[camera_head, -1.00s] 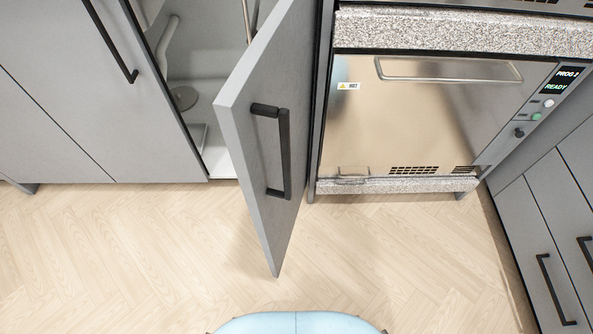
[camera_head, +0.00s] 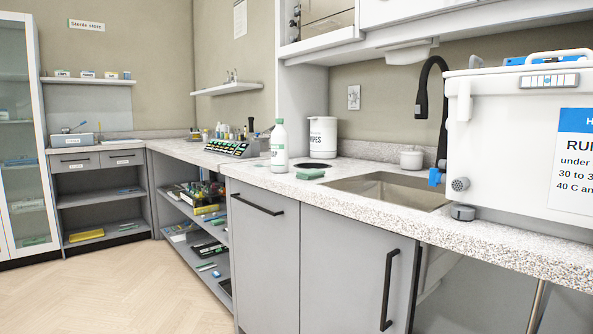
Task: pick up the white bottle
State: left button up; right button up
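The white bottle (camera_head: 279,147) stands upright on the speckled counter, near its front edge and left of the sink. Neither of my grippers shows in the head view.
A white wipes tub (camera_head: 322,138) stands behind the bottle. The sink (camera_head: 388,190), black tap (camera_head: 432,100) and a large white box (camera_head: 520,140) are to the right. The floor (camera_head: 120,285) at the left is clear.

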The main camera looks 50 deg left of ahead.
aim_at(279, 136)
jog(key=u, duration=1.65)
jog(key=i+j+u, duration=0.1)
jog(key=j, duration=0.25)
jog(key=i+j, duration=0.1)
jog(key=j, duration=0.25)
jog(key=i+j+u, duration=0.15)
jog(key=j, duration=0.15)
